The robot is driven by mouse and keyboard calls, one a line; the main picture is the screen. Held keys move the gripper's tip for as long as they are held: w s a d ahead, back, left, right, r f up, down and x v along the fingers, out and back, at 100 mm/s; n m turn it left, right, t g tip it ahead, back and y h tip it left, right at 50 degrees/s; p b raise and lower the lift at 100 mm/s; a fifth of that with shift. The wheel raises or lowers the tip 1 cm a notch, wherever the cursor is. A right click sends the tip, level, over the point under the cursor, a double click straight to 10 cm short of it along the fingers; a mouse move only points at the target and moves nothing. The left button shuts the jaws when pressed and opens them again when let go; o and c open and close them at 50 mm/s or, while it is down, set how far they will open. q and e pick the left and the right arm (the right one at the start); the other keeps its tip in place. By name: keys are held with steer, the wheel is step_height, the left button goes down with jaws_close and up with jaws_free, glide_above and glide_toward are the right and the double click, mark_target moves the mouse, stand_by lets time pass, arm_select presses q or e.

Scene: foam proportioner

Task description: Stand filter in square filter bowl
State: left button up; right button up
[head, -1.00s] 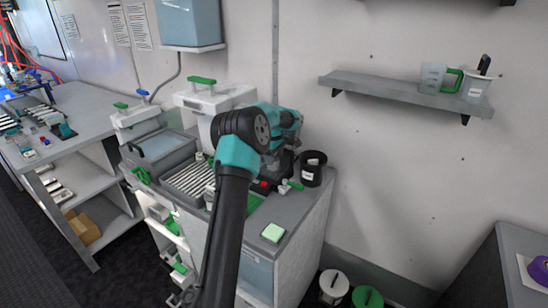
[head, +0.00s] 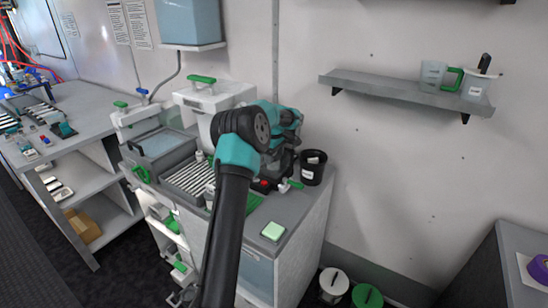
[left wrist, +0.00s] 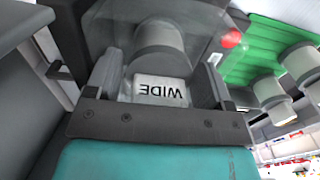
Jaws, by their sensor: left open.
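My left gripper (left wrist: 158,85) is open, with one finger on each side of a grey cylinder (left wrist: 160,45) and a white label reading "WIDE" (left wrist: 160,88), upside down. I cannot tell whether the fingers touch it, or whether it is the filter. In the head view the left gripper is at the counter, largely hidden behind my own arm. I cannot make out the square filter bowl for certain in either view. My right gripper is not in view.
More grey cylinders (left wrist: 269,91) stand by a green part (left wrist: 275,40) at the right of the wrist view. A black labelled cup (head: 312,168) and a pale green pad (head: 273,231) are on the counter. A wall shelf (head: 400,88) holds a jug (head: 433,75).

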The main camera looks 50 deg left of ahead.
arm_select(q)
step_height(320, 180, up, 12)
steer(key=shift+r, duration=0.1)
stand_by(0.4)
stand_by(0.5)
